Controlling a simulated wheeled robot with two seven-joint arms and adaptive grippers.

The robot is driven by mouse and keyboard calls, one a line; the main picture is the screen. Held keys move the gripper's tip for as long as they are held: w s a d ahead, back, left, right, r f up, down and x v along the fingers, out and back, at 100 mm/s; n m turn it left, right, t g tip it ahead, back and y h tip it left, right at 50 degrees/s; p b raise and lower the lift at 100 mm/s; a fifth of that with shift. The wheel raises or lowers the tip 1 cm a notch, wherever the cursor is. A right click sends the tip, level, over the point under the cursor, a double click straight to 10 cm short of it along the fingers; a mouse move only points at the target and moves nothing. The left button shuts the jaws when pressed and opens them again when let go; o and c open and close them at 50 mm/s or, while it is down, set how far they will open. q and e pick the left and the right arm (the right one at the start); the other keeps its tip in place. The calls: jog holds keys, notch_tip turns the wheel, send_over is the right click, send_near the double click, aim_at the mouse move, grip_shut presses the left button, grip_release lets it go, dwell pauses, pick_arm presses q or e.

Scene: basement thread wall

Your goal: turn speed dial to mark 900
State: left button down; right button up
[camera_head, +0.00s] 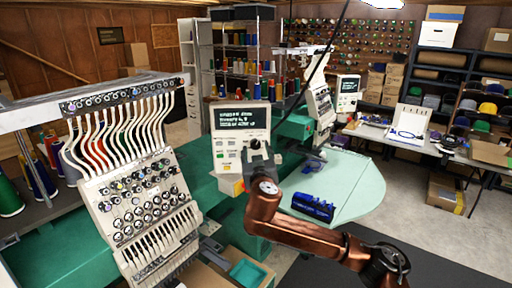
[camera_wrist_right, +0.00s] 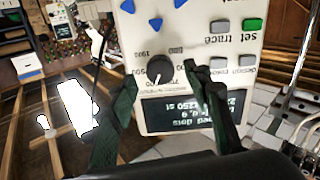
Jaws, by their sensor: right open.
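The control panel (camera_head: 233,152) is a pale box with a dark text screen (camera_head: 240,117), standing beside the embroidery machine. In the right wrist view the panel (camera_wrist_right: 190,55) appears upside down. Its speed dial (camera_wrist_right: 160,69) is a round black knob with a light pointer line, ringed by small printed numbers too blurred to read surely. My right gripper (camera_wrist_right: 162,78) is open, its two dark fingers on either side of the dial, with gaps visible. In the head view my right gripper (camera_head: 257,150) is at the panel's lower right and hides the dial. My left gripper is not in view.
Blue arrow keys (camera_wrist_right: 154,24), grey buttons and a green button (camera_wrist_right: 252,25) surround the dial. A multi-needle embroidery head (camera_head: 140,190) stands at left. A pale green table (camera_head: 350,190) with a blue object (camera_head: 313,206) lies right of the panel.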

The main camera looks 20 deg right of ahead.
aim_at(255, 144)
jog(key=shift+x, duration=1.25)
jog(key=shift+c, duration=0.4)
jog(key=c, duration=1.1)
jog(key=shift+f, duration=0.15)
